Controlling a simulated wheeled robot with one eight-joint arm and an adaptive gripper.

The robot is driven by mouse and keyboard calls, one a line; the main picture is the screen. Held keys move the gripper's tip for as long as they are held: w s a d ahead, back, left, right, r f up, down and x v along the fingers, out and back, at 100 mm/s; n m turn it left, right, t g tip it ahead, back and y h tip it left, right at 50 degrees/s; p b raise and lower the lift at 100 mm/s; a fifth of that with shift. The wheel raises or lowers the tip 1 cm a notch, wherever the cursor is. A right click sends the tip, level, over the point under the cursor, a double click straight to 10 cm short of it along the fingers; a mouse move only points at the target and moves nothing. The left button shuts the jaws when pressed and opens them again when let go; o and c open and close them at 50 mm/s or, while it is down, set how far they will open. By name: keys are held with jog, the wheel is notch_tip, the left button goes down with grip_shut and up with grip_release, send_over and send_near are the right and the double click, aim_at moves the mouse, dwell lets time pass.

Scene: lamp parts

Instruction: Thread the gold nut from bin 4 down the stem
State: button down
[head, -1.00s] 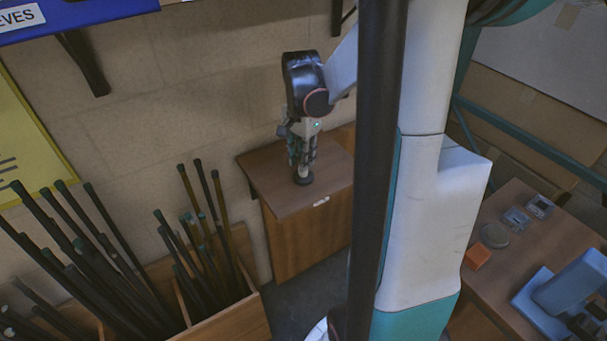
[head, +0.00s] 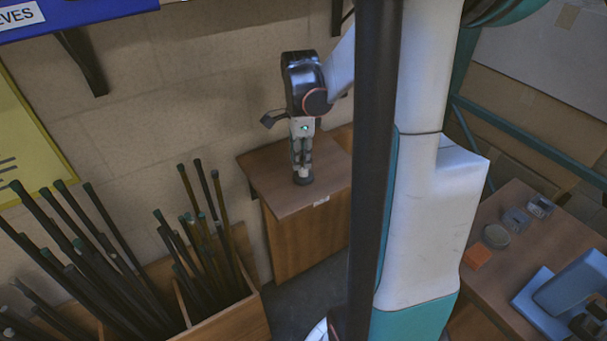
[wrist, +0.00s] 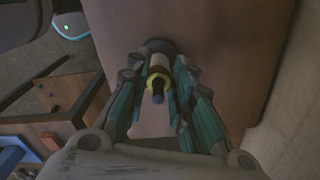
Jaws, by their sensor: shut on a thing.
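The gold nut (wrist: 152,82) shows in the wrist view as a bright ring around the upper part of the stem, with the stem's dark tip (wrist: 158,97) standing out toward the camera. My gripper (wrist: 157,74) is shut on the nut, one finger on each side. Below the nut, a pale section leads to a dark round base (wrist: 158,46) on the bench top. In the head view my gripper (head: 302,168) points straight down over the base (head: 303,180); the nut is too small to make out there. How far down the stem the nut sits is not clear.
The small wooden bench (head: 270,185) is otherwise clear around the base. A wooden bin of dark rods (head: 215,255) stands to the left. On the right, a table (head: 520,245) holds an orange block (head: 477,257) and blue items (head: 570,285).

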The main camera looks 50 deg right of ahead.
jog(key=m, duration=0.6)
jog(key=shift+w+d+f, duration=0.1)
jog(key=shift+m, duration=0.5)
jog(key=c, duration=1.3)
grip_release()
jog(key=shift+m, duration=0.3)
notch_tip(320, 180, up, 12)
jog(key=shift+w, duration=0.1)
